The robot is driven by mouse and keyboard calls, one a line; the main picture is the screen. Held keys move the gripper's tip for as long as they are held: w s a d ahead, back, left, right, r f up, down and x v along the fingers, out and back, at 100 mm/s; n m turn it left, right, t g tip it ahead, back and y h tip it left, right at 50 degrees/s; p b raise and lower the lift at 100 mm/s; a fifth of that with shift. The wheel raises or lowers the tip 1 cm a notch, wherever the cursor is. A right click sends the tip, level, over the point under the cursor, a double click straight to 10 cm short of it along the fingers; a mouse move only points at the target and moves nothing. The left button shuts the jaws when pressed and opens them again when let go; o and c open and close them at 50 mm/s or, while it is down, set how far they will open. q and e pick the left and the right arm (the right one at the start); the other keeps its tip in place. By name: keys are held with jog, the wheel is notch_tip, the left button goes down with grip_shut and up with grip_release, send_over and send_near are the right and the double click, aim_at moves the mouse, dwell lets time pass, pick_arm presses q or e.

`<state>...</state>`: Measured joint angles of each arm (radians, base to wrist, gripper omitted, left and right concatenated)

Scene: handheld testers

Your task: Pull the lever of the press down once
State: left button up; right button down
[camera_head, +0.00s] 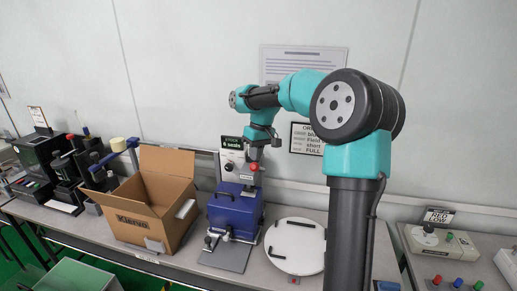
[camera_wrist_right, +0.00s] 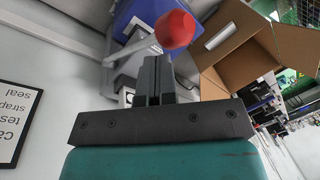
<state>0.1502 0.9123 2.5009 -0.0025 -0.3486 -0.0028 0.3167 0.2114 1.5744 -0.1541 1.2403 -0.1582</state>
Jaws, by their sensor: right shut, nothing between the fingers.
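The press is a blue boxy device (camera_head: 233,212) with a grey base plate, on the bench left of centre in the head view. Its lever shows in the right wrist view as a pale rod ending in a red ball knob (camera_wrist_right: 175,30). The same red knob (camera_head: 255,168) shows in the head view, at the upper right of the blue body. My right gripper (camera_head: 254,158) points down right above the knob. Its fingers (camera_wrist_right: 153,62) are shut and empty, with the knob just past their tips. I cannot tell whether they touch. My left gripper is not in view.
An open cardboard box (camera_head: 150,205) stands close left of the press. A round white disc (camera_head: 296,245) lies to its right. A sign (camera_head: 231,142) stands behind the press, near the wall. More devices (camera_head: 55,160) line the far left; a control box (camera_head: 440,245) sits at right.

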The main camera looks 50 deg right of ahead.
aim_at(253, 165)
jog(key=shift+s+a+f, duration=0.4)
jog(key=shift+a+f, duration=0.2)
jog(key=shift+a, duration=0.1)
jog(key=shift+s+a+f, duration=0.4)
jog(key=shift+a+f, duration=0.25)
jog(key=shift+a, duration=0.05)
jog(key=shift+s+a+f, duration=0.4)
jog(key=shift+a+f, duration=0.2)
jog(key=shift+a, duration=0.1)
dwell(4.5)
jog(key=shift+d, duration=0.1)
dwell(0.5)
